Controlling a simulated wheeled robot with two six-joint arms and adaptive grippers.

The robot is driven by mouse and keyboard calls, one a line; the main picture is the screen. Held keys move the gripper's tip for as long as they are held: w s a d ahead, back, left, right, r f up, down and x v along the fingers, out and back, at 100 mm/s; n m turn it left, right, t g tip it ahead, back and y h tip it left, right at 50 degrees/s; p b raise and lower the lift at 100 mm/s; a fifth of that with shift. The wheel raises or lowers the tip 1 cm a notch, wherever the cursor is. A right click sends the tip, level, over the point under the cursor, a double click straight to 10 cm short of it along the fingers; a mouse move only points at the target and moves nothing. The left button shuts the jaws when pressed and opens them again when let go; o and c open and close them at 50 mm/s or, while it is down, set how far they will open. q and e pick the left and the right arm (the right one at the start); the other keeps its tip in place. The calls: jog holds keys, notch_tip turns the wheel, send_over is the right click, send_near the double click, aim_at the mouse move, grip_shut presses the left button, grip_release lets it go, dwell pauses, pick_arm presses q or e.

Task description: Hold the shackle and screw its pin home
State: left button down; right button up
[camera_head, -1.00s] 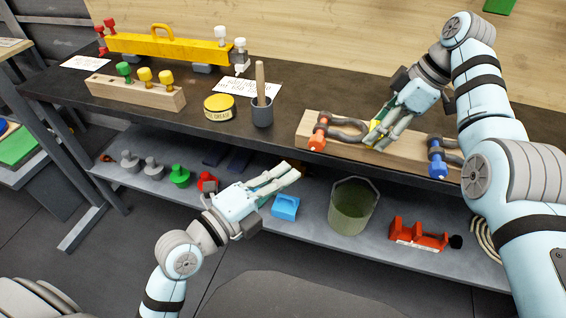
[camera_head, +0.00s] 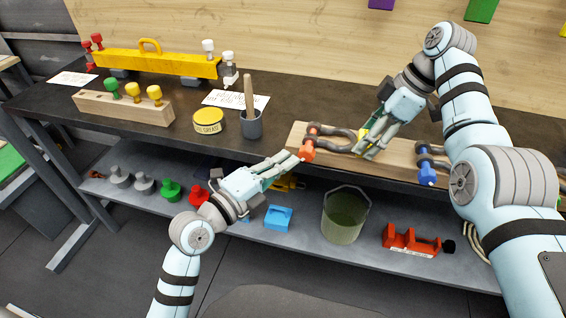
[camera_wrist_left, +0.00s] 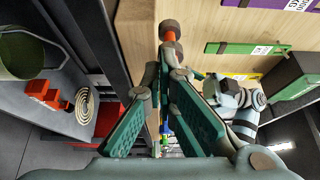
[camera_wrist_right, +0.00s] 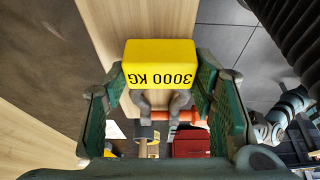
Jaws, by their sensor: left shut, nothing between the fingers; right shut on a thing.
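A dark shackle with an orange pin (camera_head: 310,146) lies on a wooden block (camera_head: 399,156) on the bench. The pin also shows beyond the fingers in the left wrist view (camera_wrist_left: 170,34). My right gripper (camera_head: 368,147) is shut on the shackle's yellow tag (camera_wrist_right: 160,66), marked 3000 KG; the shackle's bow shows behind it. My left gripper (camera_head: 300,159) is shut and empty, its tips close to the orange pin's outer end at the block's front edge. I cannot tell whether they touch it.
A second shackle with a blue pin (camera_head: 427,168) lies further right on the block. The lower shelf holds a green bucket (camera_head: 344,214) and a red fixture (camera_head: 408,241).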

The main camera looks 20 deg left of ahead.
pick_arm(q)
jog(key=shift+d+r, duration=0.15)
jog(key=shift+d, duration=0.1)
dwell(0.3)
jog(key=shift+r, duration=0.3)
jog(key=shift+a+r, duration=0.1)
jog(key=shift+r, duration=0.25)
jog(key=shift+r, duration=0.35)
jog(key=shift+r, duration=0.15)
jog(key=s, duration=0.6)
jog(key=shift+a, duration=0.3)
